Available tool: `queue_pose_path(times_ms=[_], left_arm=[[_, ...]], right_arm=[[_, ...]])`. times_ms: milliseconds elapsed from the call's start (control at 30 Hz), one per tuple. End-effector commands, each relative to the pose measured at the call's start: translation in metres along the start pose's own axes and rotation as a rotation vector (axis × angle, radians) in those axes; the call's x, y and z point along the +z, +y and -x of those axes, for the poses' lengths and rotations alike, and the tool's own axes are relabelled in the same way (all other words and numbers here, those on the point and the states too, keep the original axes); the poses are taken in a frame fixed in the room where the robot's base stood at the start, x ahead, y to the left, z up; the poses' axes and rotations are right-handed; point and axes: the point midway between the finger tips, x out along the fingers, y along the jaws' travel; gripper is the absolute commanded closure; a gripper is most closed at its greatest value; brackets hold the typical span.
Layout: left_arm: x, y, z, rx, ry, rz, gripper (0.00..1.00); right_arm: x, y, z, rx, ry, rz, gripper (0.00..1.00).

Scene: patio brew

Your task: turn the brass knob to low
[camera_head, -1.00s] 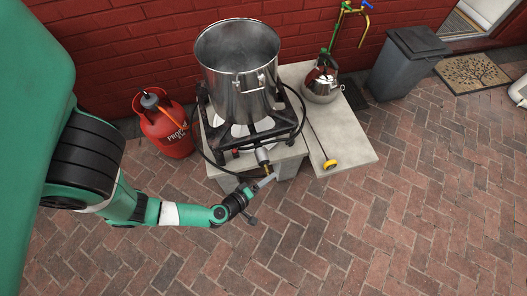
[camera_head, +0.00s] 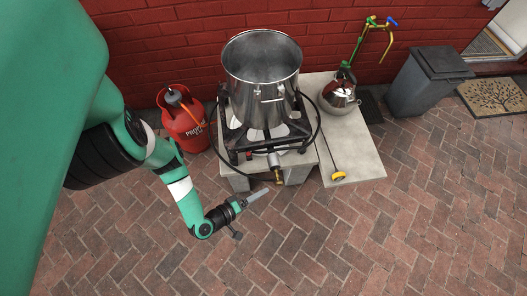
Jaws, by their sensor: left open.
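The small brass knob (camera_head: 278,176) is at the front of the black burner stand (camera_head: 238,157), below the steel pot (camera_head: 262,75). Which setting it points to is too small to tell. My left gripper (camera_head: 262,192) is open and empty, with its grey fingers just left of and in front of the knob, apart from it. The arm reaches in from the left over the brick paving. My right gripper is not in view.
A red gas bottle (camera_head: 186,128) stands left of the burner, with a dark hose (camera_head: 218,152) looping to it. Paving in front is clear.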

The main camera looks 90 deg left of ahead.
Motion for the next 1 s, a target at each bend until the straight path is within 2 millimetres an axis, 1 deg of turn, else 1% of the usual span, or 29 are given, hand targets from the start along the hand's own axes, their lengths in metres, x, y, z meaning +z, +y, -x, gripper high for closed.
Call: queue_pose_path(times_ms=[100, 333, 1000], left_arm=[[0.003, 0.001, 0.011, -0.003, -0.010, 0.002, 0.29], [0.002, 0.001, 0.024, 0.000, -0.004, 0.000, 0.29], [0.000, 0.000, 0.025, 0.001, 0.000, 0.000, 0.29]], right_arm=[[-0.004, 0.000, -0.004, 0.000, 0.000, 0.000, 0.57], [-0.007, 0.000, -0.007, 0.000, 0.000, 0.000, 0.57], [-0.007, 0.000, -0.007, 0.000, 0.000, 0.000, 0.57]])
